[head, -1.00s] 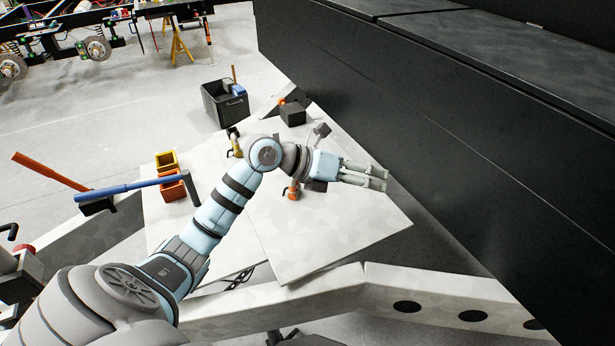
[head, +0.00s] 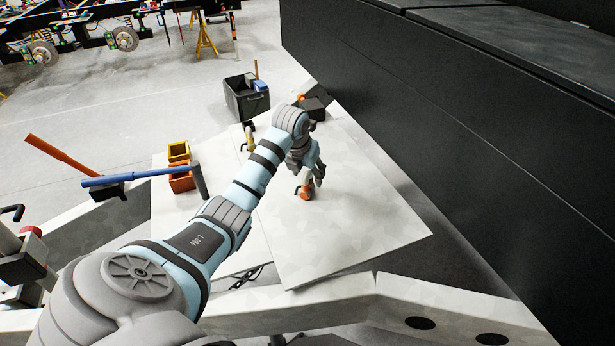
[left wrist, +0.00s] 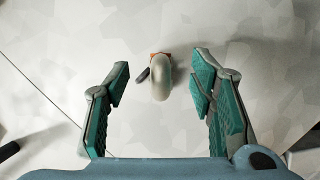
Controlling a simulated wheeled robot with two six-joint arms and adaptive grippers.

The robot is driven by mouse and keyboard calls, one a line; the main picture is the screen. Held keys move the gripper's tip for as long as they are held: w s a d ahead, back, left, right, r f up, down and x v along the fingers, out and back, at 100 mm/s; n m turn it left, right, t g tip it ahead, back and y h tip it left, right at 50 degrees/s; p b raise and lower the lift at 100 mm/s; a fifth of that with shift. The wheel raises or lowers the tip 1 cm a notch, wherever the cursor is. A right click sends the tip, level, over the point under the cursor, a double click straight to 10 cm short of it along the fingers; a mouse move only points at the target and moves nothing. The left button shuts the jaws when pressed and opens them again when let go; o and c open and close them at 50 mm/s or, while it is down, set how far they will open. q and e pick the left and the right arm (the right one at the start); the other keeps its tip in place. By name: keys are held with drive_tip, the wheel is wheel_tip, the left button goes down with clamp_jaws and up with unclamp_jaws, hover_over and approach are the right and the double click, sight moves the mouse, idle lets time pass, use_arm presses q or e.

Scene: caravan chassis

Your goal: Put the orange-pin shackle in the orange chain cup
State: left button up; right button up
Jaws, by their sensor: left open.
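The orange-pin shackle (head: 305,192) is on the pale board, just below my left gripper (head: 308,178) in the head view. In the left wrist view the shackle (left wrist: 160,78) shows as a rounded grey bow with a bit of orange behind it, between and beyond the fingertips. My left gripper (left wrist: 158,85) is open with nothing between its pads. The orange chain cup (head: 181,182) stands on the left part of the boards, in front of a yellow cup (head: 179,151). My right gripper is not in view.
A yellow-marked shackle (head: 248,138) lies near my left forearm. A blue-handled bar (head: 130,178) reaches over beside the orange cup. A black bin (head: 245,97) stands behind on the floor. A tall dark wall (head: 430,130) bounds the right. The board's front right is clear.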

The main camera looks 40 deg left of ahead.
use_arm(q)
drive_tip(key=shift+w+f, duration=0.1)
drive_tip(key=shift+f, duration=0.1)
drive_tip(key=shift+c, duration=0.4)
clamp_jaws()
